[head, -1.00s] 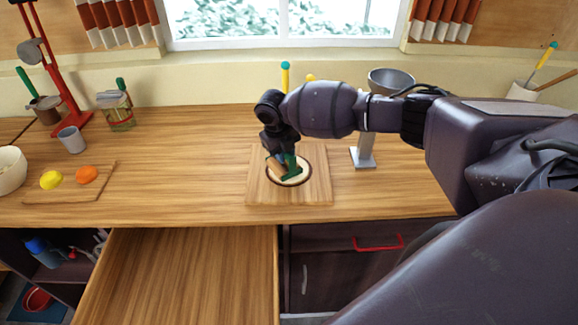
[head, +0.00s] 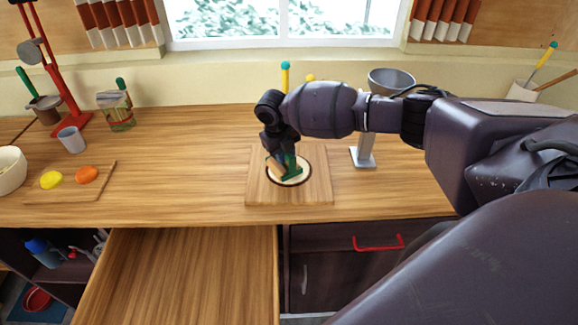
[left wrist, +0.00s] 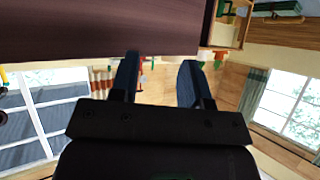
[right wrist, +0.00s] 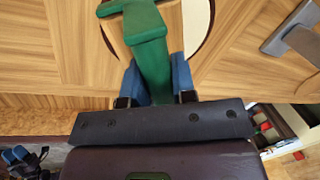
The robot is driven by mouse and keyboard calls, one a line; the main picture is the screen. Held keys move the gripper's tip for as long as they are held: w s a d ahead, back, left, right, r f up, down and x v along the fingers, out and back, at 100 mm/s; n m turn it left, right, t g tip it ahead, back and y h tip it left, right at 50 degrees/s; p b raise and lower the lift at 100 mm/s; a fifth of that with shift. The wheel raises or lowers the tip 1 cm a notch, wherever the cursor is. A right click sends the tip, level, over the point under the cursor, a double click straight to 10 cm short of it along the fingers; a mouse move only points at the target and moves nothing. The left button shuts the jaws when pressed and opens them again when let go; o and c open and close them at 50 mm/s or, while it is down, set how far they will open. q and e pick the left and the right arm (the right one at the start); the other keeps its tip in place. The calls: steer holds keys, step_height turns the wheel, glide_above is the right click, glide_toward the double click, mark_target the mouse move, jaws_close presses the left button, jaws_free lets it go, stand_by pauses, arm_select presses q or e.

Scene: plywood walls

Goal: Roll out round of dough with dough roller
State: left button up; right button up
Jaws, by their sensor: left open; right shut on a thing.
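The dough round (head: 303,170) is a pale disc inside a dark ring on a square wooden board (head: 257,190). The dough roller (head: 291,174) has a green handle and a wooden-coloured roller part, and it is over the dough; I cannot tell whether it presses on it. My right gripper (right wrist: 156,82) is shut on the green handle, which shows large in the right wrist view (right wrist: 148,40). The gripper hides part of the dough. My left gripper (left wrist: 160,80) is open and empty in the left wrist view, away from the dough; it is not in the head view.
A metal stand with a grey bowl (head: 390,80) is right of the board, close under my right forearm. A small board (head: 105,180) with yellow and orange lumps lies at left, near a grey cup (head: 71,139). The counter between the boards is clear.

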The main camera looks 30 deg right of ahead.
mark_target(300, 164)
steer(key=shift+s+d, duration=0.1)
steer(key=shift+d, duration=2.65)
steer(key=shift+a, duration=0.1)
steer(key=shift+a, duration=2.15)
steer(key=shift+a+f, duration=0.15)
steer(key=shift+a, duration=1.35)
